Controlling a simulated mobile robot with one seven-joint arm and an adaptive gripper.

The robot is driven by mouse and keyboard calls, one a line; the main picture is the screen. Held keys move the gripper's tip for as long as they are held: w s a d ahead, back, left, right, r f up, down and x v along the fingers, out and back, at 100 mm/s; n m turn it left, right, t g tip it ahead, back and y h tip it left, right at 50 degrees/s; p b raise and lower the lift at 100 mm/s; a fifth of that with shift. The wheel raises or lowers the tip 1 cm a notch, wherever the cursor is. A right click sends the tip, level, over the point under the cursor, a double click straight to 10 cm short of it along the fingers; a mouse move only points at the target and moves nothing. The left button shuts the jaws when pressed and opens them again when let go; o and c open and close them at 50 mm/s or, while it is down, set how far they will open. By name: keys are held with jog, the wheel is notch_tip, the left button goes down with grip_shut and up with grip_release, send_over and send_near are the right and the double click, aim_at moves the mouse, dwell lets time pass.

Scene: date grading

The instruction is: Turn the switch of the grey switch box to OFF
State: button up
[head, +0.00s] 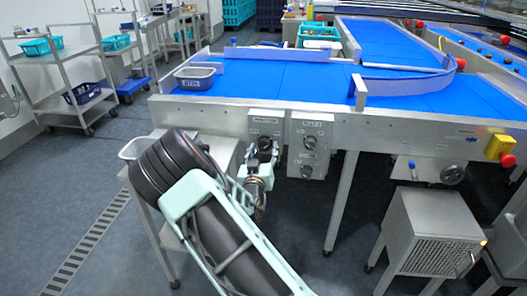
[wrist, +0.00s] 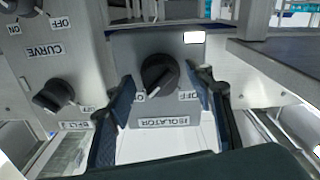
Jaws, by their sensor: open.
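The grey switch box labelled ISOLATOR (wrist: 185,48) fills the middle of the wrist view, which looks upside down. It also shows in the head view (head: 264,122) on the conveyor's front side. Its round black switch (wrist: 160,75) has a white mark at the lower left, on the side of the ON label; the OFF label (wrist: 188,96) is to the right. My gripper (wrist: 164,82) is open, with one dark finger on each side of the switch and gaps between. In the head view my gripper (head: 262,160) is in front of the box and partly hides the switch.
A second grey box (head: 310,145) with two black knobs, labelled CURVE (wrist: 42,50) and BELT 1, stands close beside it. The blue conveyor (head: 270,78) runs above. A steel table (head: 205,150) is near my arm. A yellow-and-red stop button (head: 499,147) sits far right.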

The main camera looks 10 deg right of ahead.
jog(key=c, duration=1.2)
jog(key=shift+o, duration=0.2)
jog(key=shift+n, duration=0.3)
jog(key=n, duration=0.3)
jog(key=shift+n, duration=0.3)
jog(key=n, duration=0.4)
jog(key=shift+n+b, duration=0.3)
jog(key=n, duration=0.4)
jog(key=shift+d, duration=0.1)
jog(key=n, duration=0.5)
jog(key=shift+r, duration=0.1)
